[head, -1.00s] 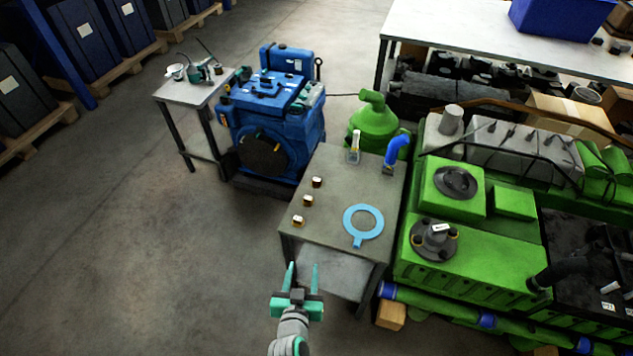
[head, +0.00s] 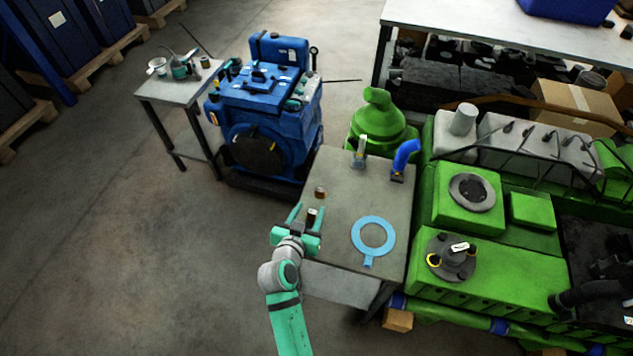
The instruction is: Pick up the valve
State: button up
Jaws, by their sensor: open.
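I cannot tell for sure which part is the valve. A small upright part with a pale tag (head: 360,152) stands at the far edge of the grey table (head: 345,190). A blue bent pipe (head: 405,155) stands to its right. Two small brown parts with pale tops (head: 320,192) show near the table's left edge. My gripper (head: 308,211) is at that left edge, its jaws apart and pointing away from me. The nearer brown part (head: 311,215) appears between its fingers; contact cannot be told. The gripper may hide a third one.
A light blue ring with a handle (head: 373,236) lies on the table. A green engine (head: 480,275) stands close on the right. A blue engine (head: 265,120) and a green rounded housing (head: 380,125) stand behind. Floor on the left is clear.

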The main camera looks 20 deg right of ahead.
aim_at(320, 189)
jog(key=x, duration=0.4)
jog(key=shift+w+r, duration=0.1)
jog(key=shift+r, duration=0.05)
jog(key=shift+w+d+f, duration=0.3)
jog(key=shift+d, duration=0.2)
jog(key=shift+x, duration=2.75)
jog(key=shift+r, duration=0.1)
grip_shut()
